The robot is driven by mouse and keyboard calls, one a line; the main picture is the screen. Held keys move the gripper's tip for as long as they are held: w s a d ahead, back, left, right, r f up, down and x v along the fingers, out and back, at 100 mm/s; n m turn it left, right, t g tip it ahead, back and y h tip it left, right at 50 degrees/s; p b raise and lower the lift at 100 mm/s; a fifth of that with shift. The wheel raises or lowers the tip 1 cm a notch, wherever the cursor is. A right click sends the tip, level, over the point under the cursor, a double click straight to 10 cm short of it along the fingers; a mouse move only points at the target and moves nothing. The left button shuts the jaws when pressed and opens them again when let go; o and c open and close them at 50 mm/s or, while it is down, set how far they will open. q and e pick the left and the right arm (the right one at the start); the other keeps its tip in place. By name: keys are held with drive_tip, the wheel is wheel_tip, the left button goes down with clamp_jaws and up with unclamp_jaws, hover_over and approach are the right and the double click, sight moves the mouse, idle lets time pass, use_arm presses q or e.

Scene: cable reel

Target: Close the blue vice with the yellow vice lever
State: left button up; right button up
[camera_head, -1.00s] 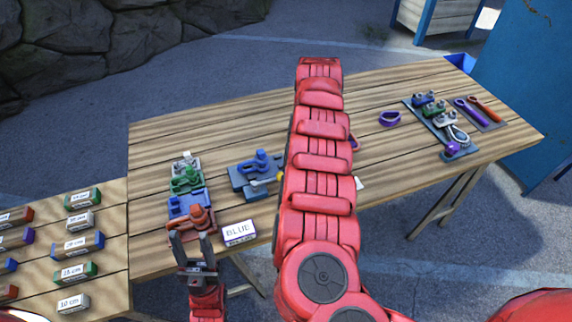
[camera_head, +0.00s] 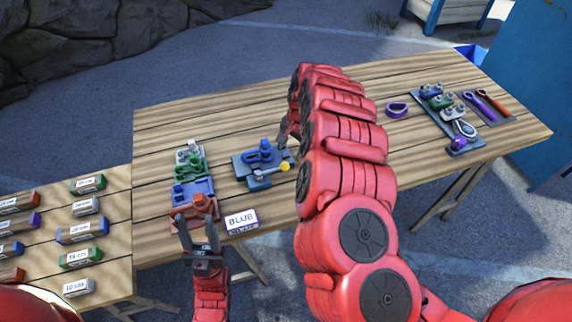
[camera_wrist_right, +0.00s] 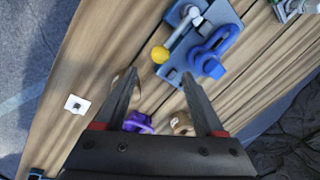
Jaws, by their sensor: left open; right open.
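The blue vice (camera_head: 262,153) stands on a blue-grey plate on the wooden table, left of my right arm. Its lever, a pale bar with a yellow knob (camera_head: 285,167), points to the right. My right gripper (camera_head: 287,136) is just beyond the vice's right side, partly hidden by my arm. In the right wrist view, its fingers (camera_wrist_right: 160,82) are open and empty. The yellow knob (camera_wrist_right: 160,54) is just ahead of the fingertips there, and the blue vice (camera_wrist_right: 210,52) is to the right. My left gripper (camera_head: 198,222) is open and empty at the table's front edge.
A row of coloured clamps (camera_head: 190,170) stands left of the vice. A "BLUE" card (camera_head: 241,221) lies at the front edge. A purple ring (camera_head: 397,109) and a tool board (camera_head: 450,128) are on the right. A side table (camera_head: 110,235) holds labelled blocks.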

sight(286, 163)
drive_tip(key=f, duration=0.2)
drive_tip(key=f+p, duration=0.1)
drive_tip(key=f, duration=0.1)
drive_tip(key=w+f, duration=0.1)
drive_tip(key=f, duration=0.1)
drive_tip(key=shift+a+f+p, duration=0.35)
drive_tip(key=shift+f, duration=0.05)
drive_tip(key=shift+w+a+f, duration=0.1)
drive_tip(key=shift+f, duration=0.55)
drive_tip(key=shift+a+f, duration=0.2)
drive_tip(key=shift+f, duration=0.05)
clamp_jaws()
idle(0.4)
